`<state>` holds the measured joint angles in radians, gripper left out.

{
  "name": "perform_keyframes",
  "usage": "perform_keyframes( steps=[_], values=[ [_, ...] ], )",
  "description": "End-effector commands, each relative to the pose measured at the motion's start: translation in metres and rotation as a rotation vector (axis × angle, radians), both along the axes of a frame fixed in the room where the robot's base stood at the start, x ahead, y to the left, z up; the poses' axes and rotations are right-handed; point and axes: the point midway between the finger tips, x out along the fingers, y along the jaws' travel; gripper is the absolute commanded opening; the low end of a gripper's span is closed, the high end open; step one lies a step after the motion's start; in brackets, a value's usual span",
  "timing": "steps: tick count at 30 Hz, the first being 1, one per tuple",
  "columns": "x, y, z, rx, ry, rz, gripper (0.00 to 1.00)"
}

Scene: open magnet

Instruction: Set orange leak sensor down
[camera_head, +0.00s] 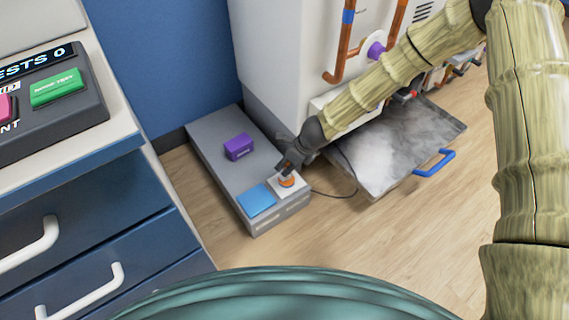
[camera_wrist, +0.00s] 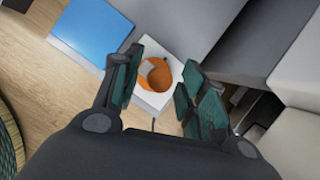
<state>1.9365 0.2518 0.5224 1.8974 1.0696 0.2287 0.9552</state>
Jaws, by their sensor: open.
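The orange leak sensor (camera_head: 286,181) sits on a white square pad at the near right end of a low grey platform. In the wrist view the sensor (camera_wrist: 155,75) is round and orange and lies between my fingers. My gripper (camera_head: 288,169) is over the sensor from above; in the wrist view my gripper (camera_wrist: 160,85) is open, with a gap visible on each side of the sensor. The white pad (camera_wrist: 153,98) shows around and below the sensor. The sensor's underside is hidden.
A blue square (camera_head: 257,200) and a purple block (camera_head: 238,146) are on the grey platform (camera_head: 212,136). A grey tray (camera_head: 400,150) with a blue handle (camera_head: 434,163) lies to the right. A blue drawer cabinet (camera_head: 80,230) stands at left. Wooden floor is clear in front.

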Motion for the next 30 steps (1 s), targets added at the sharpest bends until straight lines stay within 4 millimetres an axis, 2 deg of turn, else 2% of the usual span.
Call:
perform_keyframes(
  steps=[1, 6, 15, 25, 28, 30],
  values=[
    [-0.002, -0.004, 0.014, 0.0, 0.0, -0.001, 0.42],
    [-0.009, -0.014, 0.04, 0.0, 0.0, -0.001, 0.42],
    [-0.016, -0.024, 0.065, 0.0, 0.001, 0.0, 0.42],
    [-0.02, -0.027, 0.063, -0.009, 0.001, 0.015, 0.42],
    [-0.039, -0.037, 0.045, -0.061, -0.006, 0.095, 0.42],
    [-0.065, -0.052, 0.023, -0.129, -0.016, 0.211, 0.42]
  ],
)
